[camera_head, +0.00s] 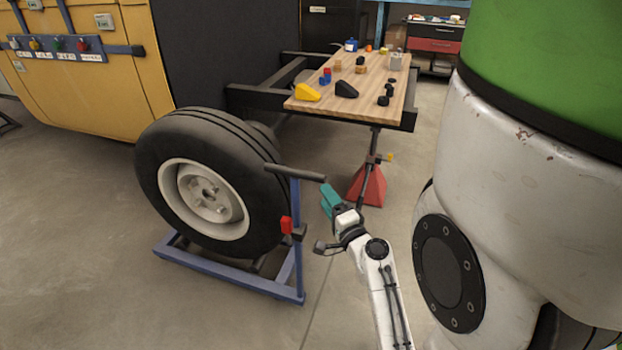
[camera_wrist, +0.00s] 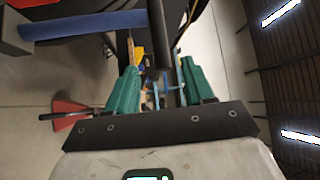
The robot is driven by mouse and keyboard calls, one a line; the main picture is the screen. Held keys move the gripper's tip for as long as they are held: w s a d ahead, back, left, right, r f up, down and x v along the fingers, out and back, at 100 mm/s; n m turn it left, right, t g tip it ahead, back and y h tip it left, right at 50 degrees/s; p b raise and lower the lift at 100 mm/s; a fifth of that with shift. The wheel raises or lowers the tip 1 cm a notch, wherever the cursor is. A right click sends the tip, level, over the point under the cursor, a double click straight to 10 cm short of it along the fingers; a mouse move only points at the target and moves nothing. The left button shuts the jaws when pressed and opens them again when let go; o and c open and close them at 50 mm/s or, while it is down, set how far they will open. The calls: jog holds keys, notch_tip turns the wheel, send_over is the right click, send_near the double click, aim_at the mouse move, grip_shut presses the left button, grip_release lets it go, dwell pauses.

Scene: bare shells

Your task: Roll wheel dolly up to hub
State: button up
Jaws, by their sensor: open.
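The wheel dolly (camera_head: 285,288) is a low blue frame on the floor with an upright post and a black crossbar handle (camera_head: 296,173). A large black tyre (camera_head: 262,190) with a pale rim stands upright on it. My gripper (camera_head: 328,196), with teal fingers, is open just below and right of the handle's right end. In the wrist view the black handle (camera_wrist: 157,35) reaches down toward the space between the open fingers (camera_wrist: 157,68); I cannot tell whether they touch it. The hub is not clearly visible; the tyre covers the area behind it.
A wooden-topped bench (camera_head: 368,95) on a black frame, with small blocks and wedges, stands behind the tyre. A red stand (camera_head: 368,186) is under its near end. A yellow panel (camera_head: 90,75) is at left. Floor in the left foreground is clear.

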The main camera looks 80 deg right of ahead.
aim_at(311, 176)
jog(key=p+x, duration=0.2)
jog(key=x, duration=0.8)
jog(key=shift+w+a, duration=0.1)
grip_shut()
dwell(0.3)
